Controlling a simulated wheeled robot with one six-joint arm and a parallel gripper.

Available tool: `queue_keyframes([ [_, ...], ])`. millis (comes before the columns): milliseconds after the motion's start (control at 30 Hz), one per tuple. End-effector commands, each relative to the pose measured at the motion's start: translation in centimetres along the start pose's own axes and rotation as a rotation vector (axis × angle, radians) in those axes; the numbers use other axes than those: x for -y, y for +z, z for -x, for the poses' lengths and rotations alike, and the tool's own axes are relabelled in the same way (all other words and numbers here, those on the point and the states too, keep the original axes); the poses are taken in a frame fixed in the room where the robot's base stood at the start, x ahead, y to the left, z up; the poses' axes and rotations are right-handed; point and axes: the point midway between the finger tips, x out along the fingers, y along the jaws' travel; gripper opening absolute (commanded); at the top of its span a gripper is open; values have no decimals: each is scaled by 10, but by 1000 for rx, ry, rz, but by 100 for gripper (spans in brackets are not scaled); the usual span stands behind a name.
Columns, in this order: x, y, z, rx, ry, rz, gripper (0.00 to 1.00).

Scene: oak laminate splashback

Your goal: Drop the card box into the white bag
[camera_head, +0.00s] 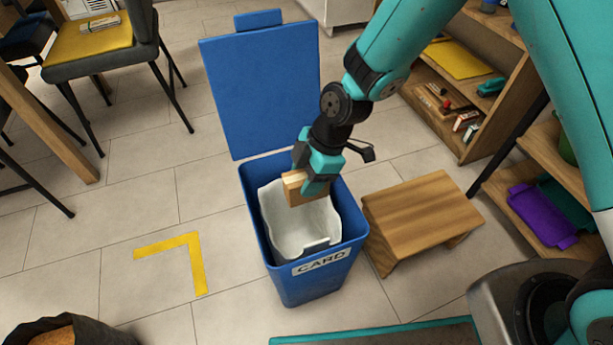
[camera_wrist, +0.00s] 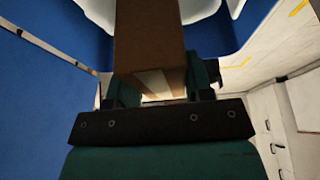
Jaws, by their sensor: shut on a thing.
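The card box (camera_head: 293,187) is a small brown cardboard box. My gripper (camera_head: 312,182) is shut on it and holds it above the mouth of the blue bin. The box also fills the upper middle of the wrist view (camera_wrist: 150,42), between the fingers. The white bag (camera_head: 290,232) lines the inside of the blue bin and is open at the top. Part of the bag shows behind the box in the wrist view (camera_wrist: 198,8). The bag's far side is partly hidden by the box and gripper.
The blue bin (camera_head: 262,240) carries a CARD label, and its lid (camera_head: 262,85) stands open behind. A wooden step stool (camera_head: 420,208) is close at its right. Shelves (camera_head: 490,75) stand further right. A chair (camera_head: 95,50) is at the upper left.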

Motion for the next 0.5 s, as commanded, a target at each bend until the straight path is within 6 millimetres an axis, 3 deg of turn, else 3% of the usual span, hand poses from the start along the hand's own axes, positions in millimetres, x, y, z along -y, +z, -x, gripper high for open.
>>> queue_keyframes([
  [300,0,16,-40,0,-1,2,25],
  [500,0,19,-49,0,0,2,25],
])
